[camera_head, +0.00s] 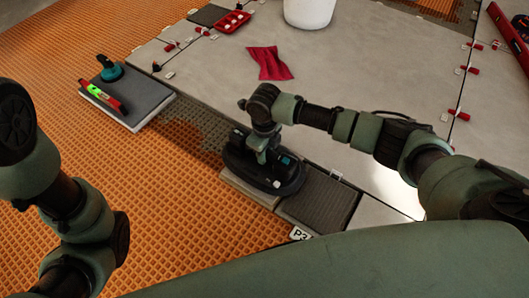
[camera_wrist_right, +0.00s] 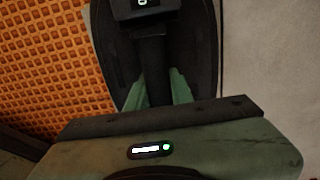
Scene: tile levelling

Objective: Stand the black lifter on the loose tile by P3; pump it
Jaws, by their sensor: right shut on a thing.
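The black lifter (camera_head: 287,180) has an oval dark base and sits upright over a pale tile (camera_head: 248,190) on the near edge of the floor, close to the P3 label (camera_head: 300,233). From this angle I cannot tell if the base presses fully on the tile. My right gripper (camera_head: 264,150) is shut on the lifter's handle from above. In the right wrist view the dark handle (camera_wrist_right: 151,65) stands between the green fingers, with the lifter base (camera_wrist_right: 203,55) beyond. My left arm shows at the left, but its gripper is out of view.
A dark grey patch (camera_head: 320,197) lies right of the lifter. At the left, a grey tile stack (camera_head: 145,100) carries a teal-handled tool (camera_head: 110,70) and a green-red tool (camera_head: 102,97). A red cloth (camera_head: 268,63), red tray (camera_head: 232,20) and white bucket (camera_head: 309,10) stand behind.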

